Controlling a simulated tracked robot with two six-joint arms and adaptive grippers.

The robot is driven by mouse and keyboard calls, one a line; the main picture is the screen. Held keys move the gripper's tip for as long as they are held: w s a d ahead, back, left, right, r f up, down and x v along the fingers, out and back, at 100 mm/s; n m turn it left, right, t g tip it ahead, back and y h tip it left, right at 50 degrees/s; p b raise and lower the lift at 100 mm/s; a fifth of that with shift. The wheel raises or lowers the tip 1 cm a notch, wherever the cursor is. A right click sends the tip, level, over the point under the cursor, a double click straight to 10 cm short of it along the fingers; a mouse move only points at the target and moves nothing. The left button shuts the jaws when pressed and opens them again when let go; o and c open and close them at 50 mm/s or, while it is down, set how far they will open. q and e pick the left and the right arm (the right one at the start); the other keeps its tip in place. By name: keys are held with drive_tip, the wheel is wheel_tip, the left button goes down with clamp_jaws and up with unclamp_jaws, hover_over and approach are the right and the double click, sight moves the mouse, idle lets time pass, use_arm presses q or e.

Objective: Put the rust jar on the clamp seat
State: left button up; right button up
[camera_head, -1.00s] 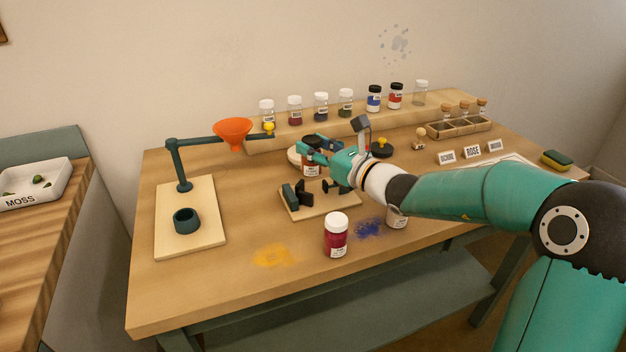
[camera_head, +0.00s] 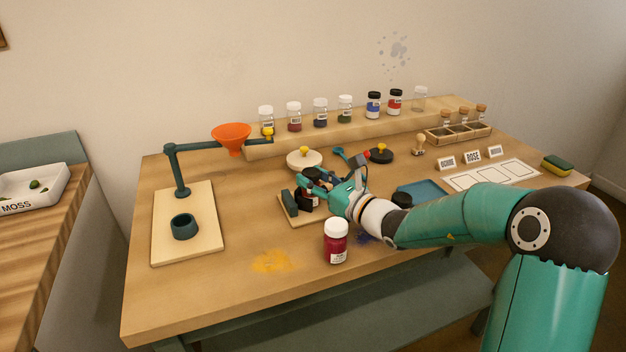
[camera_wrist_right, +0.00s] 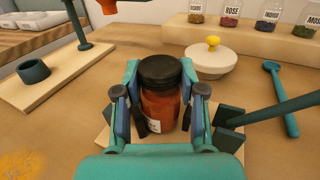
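The rust jar (camera_wrist_right: 160,108) has red-brown contents, a black lid and a white label, and stands upright in the right wrist view. My right gripper (camera_wrist_right: 163,115) is shut on it, one finger on each side. In the head view this gripper (camera_head: 313,183) is over the clamp and largely hides the jar. The clamp has a pale wooden board (camera_head: 289,216) and dark jaws (camera_head: 289,203). The jar is between the clamp's dark parts, low over the board. Its base is hidden, so I cannot tell whether it touches the seat. My left gripper is out of view.
A crimson jar with a white lid (camera_head: 336,241) stands in front of the clamp. A funnel stand (camera_head: 213,243) with an orange funnel (camera_head: 231,137) is at left. A white lidded dish (camera_head: 299,163) and teal spoon (camera_head: 340,153) lie behind. Several jars line the back shelf (camera_head: 290,144).

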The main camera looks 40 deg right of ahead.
drive_tip(key=o, duration=0.4)
drive_tip(key=shift+r, duration=0.1)
drive_tip(key=s, duration=0.4)
drive_tip(key=s+d, duration=0.1)
drive_tip(key=s, duration=0.3)
drive_tip(key=s+d, duration=0.1)
drive_tip(key=s, duration=0.3)
